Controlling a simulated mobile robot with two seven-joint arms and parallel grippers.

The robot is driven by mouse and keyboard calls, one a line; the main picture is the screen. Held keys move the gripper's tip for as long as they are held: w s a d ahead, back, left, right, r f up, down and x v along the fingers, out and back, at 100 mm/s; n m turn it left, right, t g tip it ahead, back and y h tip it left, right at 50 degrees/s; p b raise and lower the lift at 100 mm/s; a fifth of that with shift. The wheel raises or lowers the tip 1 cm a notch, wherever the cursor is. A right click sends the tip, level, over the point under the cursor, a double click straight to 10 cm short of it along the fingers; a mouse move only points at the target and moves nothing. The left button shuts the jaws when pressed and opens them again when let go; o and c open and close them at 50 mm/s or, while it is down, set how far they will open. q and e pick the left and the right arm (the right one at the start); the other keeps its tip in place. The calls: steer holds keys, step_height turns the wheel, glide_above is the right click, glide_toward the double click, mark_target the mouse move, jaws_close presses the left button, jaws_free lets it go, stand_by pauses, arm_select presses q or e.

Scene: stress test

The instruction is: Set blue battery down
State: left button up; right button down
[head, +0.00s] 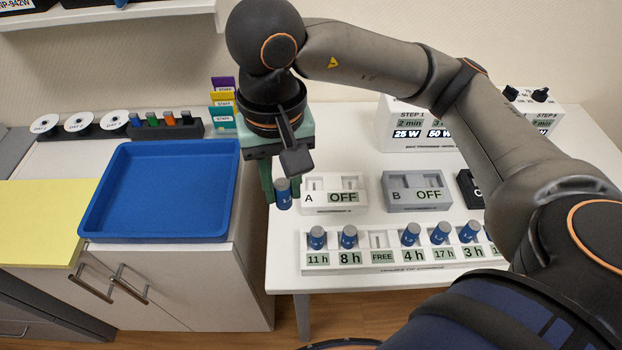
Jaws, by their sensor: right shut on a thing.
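My right gripper (278,190) is shut on a blue battery (283,196) and holds it upright, just left of the white unit A (313,203), which reads OFF. The battery appears to be above the white table's left edge; its exact height is hard to tell. A white rack (383,262) at the table's front holds several blue batteries upright above labels 11 h, 8 h, 4 h, 17 h and 3 h. Its slot marked FREE (382,243) is empty. My left gripper is out of view.
A grey unit B (415,203), also OFF, stands right of unit A, with a dark unit (470,190) beyond. A blue tray (155,237) lies on the left cabinet, beside a yellow sheet (45,215). A white STEP 1 box (405,140) stands at the back.

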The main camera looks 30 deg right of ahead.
steer(key=w+d+f, duration=0.2)
steer(key=d, duration=0.1)
steer(key=w+d+f, duration=0.5)
steer(key=d+f, duration=0.1)
steer(key=d, duration=0.1)
steer(key=shift+w, duration=0.15)
steer(key=shift+w+d+f, duration=0.35)
steer(key=shift+w+f, duration=0.05)
steer(key=shift+f, duration=0.3)
steer(key=shift+w+d+f+p, duration=0.15)
steer(key=shift+f+p, duration=0.15)
steer(key=shift+f, duration=1.4)
steer(key=shift+f, duration=0.2)
steer(key=c, duration=0.6)
jaws_free()
steer(key=shift+c, duration=0.2)
steer(key=shift+r, duration=0.1)
